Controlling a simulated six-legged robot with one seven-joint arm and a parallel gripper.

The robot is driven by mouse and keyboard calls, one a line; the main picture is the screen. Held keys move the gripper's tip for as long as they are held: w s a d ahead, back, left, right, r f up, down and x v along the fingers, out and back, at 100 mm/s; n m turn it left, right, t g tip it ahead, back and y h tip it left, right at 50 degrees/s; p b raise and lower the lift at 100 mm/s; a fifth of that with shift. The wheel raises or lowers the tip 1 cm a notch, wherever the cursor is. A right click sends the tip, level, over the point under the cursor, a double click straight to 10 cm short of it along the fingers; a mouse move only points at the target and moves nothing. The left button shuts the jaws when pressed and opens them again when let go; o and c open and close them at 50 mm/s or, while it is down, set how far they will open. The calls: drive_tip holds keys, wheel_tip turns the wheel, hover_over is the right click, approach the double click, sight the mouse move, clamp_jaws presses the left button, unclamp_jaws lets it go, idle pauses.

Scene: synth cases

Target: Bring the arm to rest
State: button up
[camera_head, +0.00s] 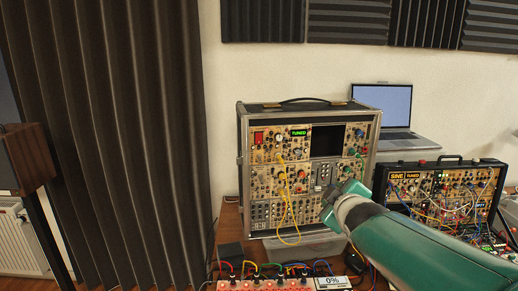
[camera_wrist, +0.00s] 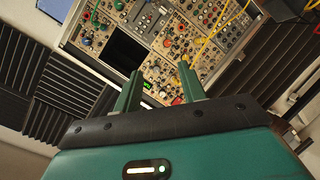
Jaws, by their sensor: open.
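My gripper (camera_head: 338,199) is in front of the lower right part of a large synth case (camera_head: 243,185) in the head view. My green arm reaches in from the lower right. In the wrist view the two green fingers of my gripper (camera_wrist: 161,90) stand apart with nothing between them. The synth case panel (camera_wrist: 178,45) shows tilted beyond the fingers. I cannot tell how far the fingertips are from the panel.
Yellow cables (camera_head: 288,207) hang from the synth case. A second case (camera_head: 447,187) with many cables stands at right, before an open laptop (camera_head: 383,108). A pedal row (camera_head: 265,284) with cables lies in front. A dark curtain (camera_head: 110,130) hangs at left.

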drive_tip(key=s+a+f+m+g, duration=0.1)
drive_tip(key=s+f+m+g, duration=0.2)
drive_tip(key=s, duration=0.5)
drive_tip(key=s+a+f+m+g, duration=0.2)
drive_tip(key=s+f+m+g, duration=0.1)
drive_tip(key=s, duration=0.6)
drive_tip(key=s+a+f+m+g, duration=0.1)
drive_tip(key=s+f+m+g, duration=0.1)
drive_tip(key=s, duration=0.7)
wheel_tip(320, 180, down, 2)
drive_tip(key=shift+s+a+f+m+g+y, duration=0.2)
drive_tip(key=shift+f+m+g+y, duration=0.15)
drive_tip(key=shift+m, duration=0.55)
drive_tip(key=shift+w+r, duration=0.1)
drive_tip(key=shift+w, duration=0.05)
idle(0.5)
